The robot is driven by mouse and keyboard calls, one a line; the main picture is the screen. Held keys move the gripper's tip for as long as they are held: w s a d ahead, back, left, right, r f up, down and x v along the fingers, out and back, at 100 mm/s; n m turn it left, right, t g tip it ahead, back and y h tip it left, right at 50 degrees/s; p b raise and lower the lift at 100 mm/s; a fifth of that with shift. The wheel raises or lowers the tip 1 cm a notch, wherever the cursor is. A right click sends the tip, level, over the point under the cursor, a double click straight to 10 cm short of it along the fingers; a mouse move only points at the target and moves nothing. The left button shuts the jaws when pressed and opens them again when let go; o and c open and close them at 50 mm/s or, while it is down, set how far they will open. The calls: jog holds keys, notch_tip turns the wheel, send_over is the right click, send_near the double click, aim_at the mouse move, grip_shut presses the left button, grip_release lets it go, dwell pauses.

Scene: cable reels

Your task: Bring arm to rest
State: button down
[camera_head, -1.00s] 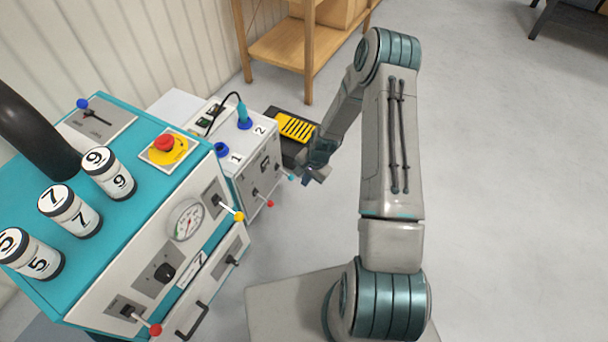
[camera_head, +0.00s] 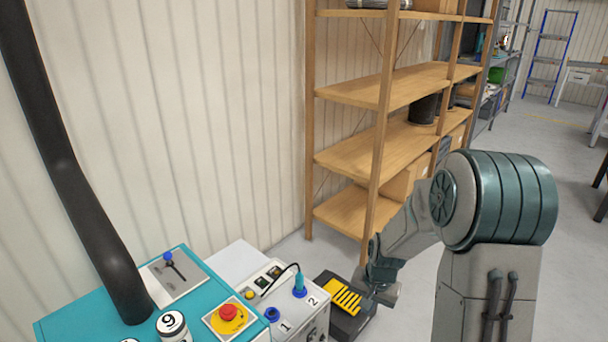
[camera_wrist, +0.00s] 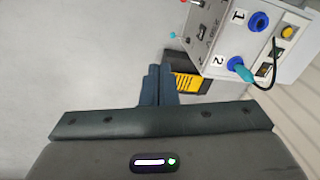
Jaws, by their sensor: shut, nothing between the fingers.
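My gripper (camera_wrist: 158,85) shows in the wrist view with its two dark fingers together and nothing between them. It is raised in front of the white control box (camera_wrist: 212,62), which has sockets marked 1 and 2. In the head view my gripper (camera_head: 388,294) is at the lower right, beside the black and yellow unit (camera_head: 345,296). My arm is bent, with its elbow large at the right of the head view. The lower part of the arm is out of frame.
A teal machine (camera_head: 75,318) with a red stop button (camera_head: 228,312) stands at the lower left. The control box (camera_head: 318,326) has a cable plugged into socket 2. A wooden shelf (camera_head: 385,95) stands behind my arm. Open grey floor (camera_head: 553,140) lies to the right.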

jog(key=s+r+n+p, duration=0.1)
jog(key=s+r+p, duration=0.3)
jog(key=r, duration=0.7)
jog(key=s+r+n+t+p, duration=0.1)
jog(key=s+r+n+p, duration=0.1)
jog(key=s+r+p, duration=0.3)
jog(key=s+r+n+p, duration=0.1)
jog(key=s+r+p, duration=0.4)
jog(key=s+r, duration=0.6)
notch_tip(320, 180, up, 7)
jog(key=shift+a+r+n+t+h, duration=0.1)
jog(key=shift+a+n+t+h, duration=0.2)
jog(key=shift+a+n+h, duration=0.1)
